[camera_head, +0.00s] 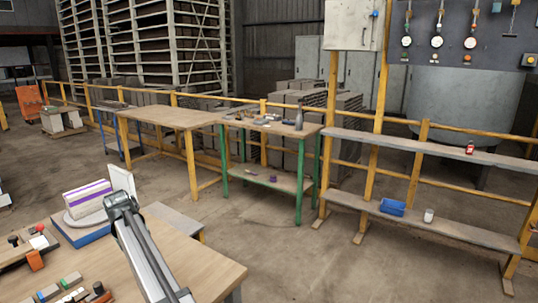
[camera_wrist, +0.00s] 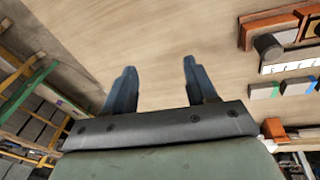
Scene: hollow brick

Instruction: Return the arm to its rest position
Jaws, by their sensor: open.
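My gripper (camera_wrist: 159,64) shows in the wrist view with its two dark blue fingers spread wide apart. Nothing is between them. Bare light wood of the tabletop (camera_wrist: 130,28) lies beyond the fingertips. In the head view my arm (camera_head: 143,250) rises from the bottom edge over the wooden table (camera_head: 208,272), its dark joint near the table's far edge. I cannot make out the fingers in the head view.
A white and purple block stack (camera_head: 88,198) stands on a blue-based stand (camera_head: 82,233) left of my arm. Small coloured blocks (camera_head: 70,281) lie at the table's lower left; some show in the wrist view (camera_wrist: 265,91). A green-legged bench (camera_head: 299,180) stands beyond open floor.

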